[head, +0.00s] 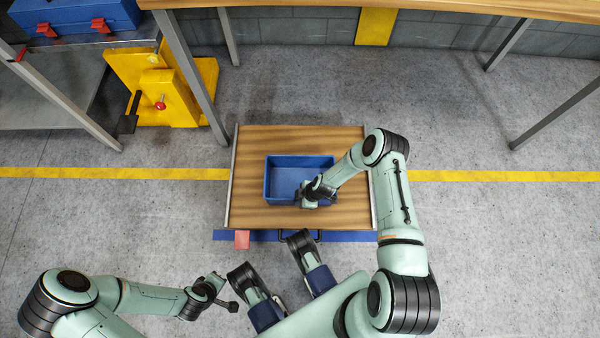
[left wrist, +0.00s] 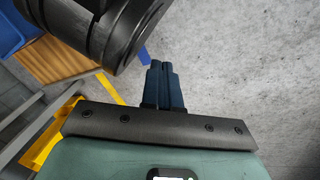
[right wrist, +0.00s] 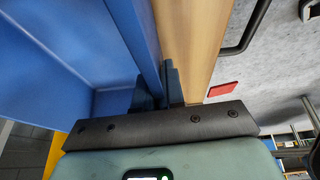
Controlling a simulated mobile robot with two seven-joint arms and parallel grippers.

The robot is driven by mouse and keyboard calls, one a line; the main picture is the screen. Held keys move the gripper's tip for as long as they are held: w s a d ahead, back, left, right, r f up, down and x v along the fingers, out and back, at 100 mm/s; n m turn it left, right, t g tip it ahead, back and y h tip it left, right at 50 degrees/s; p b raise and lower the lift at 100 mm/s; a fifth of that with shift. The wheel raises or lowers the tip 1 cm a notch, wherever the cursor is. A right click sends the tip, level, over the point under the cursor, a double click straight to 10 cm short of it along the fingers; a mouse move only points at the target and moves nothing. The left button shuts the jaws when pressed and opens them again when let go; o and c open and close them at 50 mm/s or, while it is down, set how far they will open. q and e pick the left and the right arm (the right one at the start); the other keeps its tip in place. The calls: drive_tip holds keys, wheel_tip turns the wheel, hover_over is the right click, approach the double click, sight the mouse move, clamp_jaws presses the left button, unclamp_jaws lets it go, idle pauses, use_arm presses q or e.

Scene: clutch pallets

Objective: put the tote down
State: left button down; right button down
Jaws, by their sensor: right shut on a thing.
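The blue tote (head: 283,181) is an open, empty-looking box, upright over the middle of a wooden top (head: 255,140). My right gripper (head: 308,203) is at its near right part. In the right wrist view the fingers (right wrist: 170,88) are shut on the tote's wall (right wrist: 146,40), with its inside to the left. I cannot tell whether the tote's bottom touches the wood. My left gripper (head: 232,306) is low at the left, away from the tote. In the left wrist view its fingers (left wrist: 161,82) are together and empty.
A yellow stand (head: 185,92) is at the back left. A bench (head: 450,8) crosses the back. The wood around the tote is clear.

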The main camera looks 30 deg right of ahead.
drive_tip(key=c, duration=1.2)
unclamp_jaws()
drive_tip(key=shift+c, duration=0.2)
